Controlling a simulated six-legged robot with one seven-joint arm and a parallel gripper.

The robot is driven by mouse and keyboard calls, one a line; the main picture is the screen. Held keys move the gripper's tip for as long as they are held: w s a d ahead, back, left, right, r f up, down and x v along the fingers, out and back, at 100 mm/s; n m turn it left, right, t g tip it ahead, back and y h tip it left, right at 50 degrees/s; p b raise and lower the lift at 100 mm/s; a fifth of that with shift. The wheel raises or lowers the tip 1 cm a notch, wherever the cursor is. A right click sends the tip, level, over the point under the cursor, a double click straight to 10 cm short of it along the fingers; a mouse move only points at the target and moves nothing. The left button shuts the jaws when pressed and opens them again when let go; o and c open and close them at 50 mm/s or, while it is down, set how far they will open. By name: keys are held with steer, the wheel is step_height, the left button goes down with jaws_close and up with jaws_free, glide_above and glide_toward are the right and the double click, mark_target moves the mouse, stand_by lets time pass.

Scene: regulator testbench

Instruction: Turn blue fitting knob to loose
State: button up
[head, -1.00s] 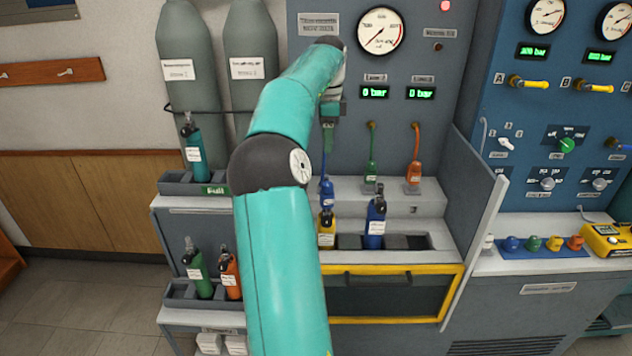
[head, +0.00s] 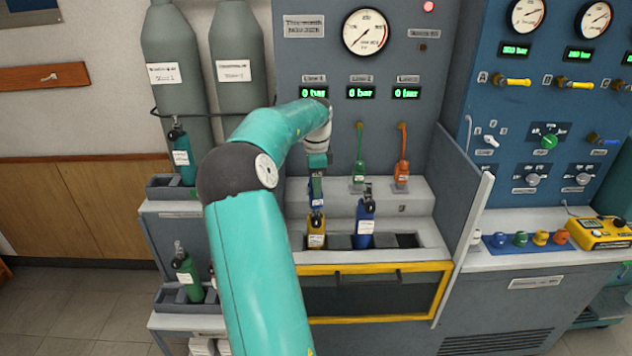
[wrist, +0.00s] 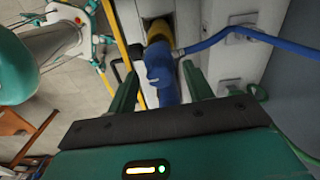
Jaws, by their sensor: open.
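The blue fitting (wrist: 162,72) shows in the wrist view between my gripper's two fingers, with a blue hose (wrist: 245,33) running off to the right. In the head view, the blue fitting (head: 317,202) is just below my gripper (head: 317,182), partly hidden by it and above the yellow bottle (head: 316,232). My gripper (wrist: 160,78) is open, with one green finger on each side of the fitting. I cannot tell whether either finger touches it. The knob and its loose marking cannot be made out.
A blue bottle (head: 365,222) stands right of the yellow one in the rack. Green (head: 359,170) and orange (head: 402,170) hose fittings stand on the ledge to the right. A grey side panel (head: 462,225) bounds the bench on the right. The 0 bar displays (head: 360,92) are lit.

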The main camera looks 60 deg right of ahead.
steer(key=c, duration=1)
steer(key=shift+n, duration=1.1)
steer(key=o, duration=1)
step_height(320, 180, up, 14)
